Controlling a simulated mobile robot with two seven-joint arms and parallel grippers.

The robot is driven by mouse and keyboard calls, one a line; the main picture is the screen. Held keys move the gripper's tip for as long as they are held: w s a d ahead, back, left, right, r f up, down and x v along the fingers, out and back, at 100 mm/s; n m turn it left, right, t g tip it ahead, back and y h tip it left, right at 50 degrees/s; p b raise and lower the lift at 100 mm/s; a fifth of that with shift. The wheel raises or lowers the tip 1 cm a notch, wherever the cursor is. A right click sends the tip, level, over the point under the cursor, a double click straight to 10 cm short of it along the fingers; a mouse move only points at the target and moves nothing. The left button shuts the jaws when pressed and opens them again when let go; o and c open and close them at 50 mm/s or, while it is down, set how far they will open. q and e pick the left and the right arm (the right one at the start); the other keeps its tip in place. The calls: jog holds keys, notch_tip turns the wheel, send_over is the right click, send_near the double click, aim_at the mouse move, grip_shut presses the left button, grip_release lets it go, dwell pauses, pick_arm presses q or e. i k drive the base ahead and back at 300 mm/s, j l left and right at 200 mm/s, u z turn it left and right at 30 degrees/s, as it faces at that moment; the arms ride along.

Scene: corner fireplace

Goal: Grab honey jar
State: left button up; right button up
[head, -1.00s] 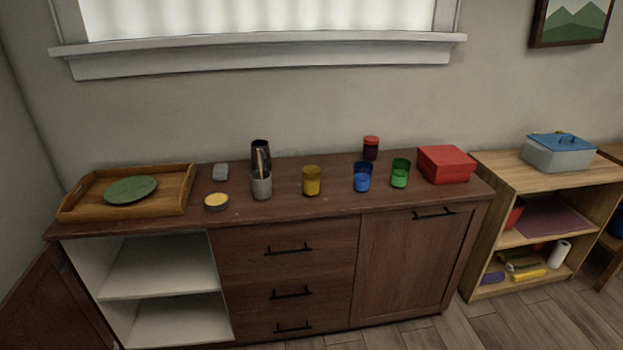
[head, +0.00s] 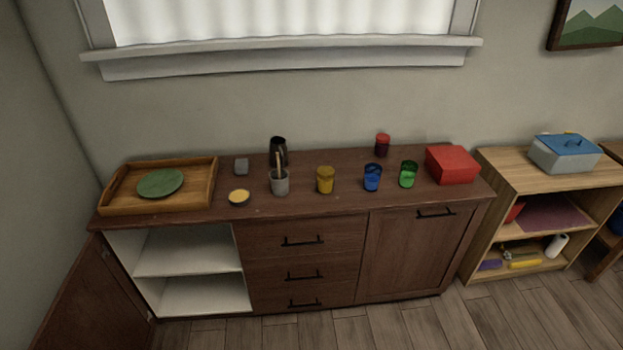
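No jar is clearly marked as honey. A small dark jar with a red lid (head: 383,145) stands upright at the back of the brown cabinet top, right of the middle. A yellow cup-like container (head: 325,181) stands nearer the front, around the middle. I cannot tell whether either is the honey jar. Neither of my grippers shows in the head view.
The brown cabinet (head: 300,208) also bears a wooden tray (head: 209,188) with a green plate (head: 160,183), a grey utensil cup (head: 279,184), a blue cup (head: 372,178), a green cup (head: 408,175) and a red box (head: 452,165). Its left door (head: 85,300) stands open. Floor in front is clear.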

aim_at(324, 187)
jog(key=i+l+u, duration=0.1)
jog(key=u, duration=0.3)
jog(key=l+u, duration=0.2)
jog(key=u, duration=0.2)
jog(key=i+l+u, duration=0.1)
jog(key=u, duration=0.3)
jog(key=l+u, duration=0.25)
jog(key=l, duration=0.3)
jog(key=l+u, duration=0.25)
jog(key=l, duration=0.35)
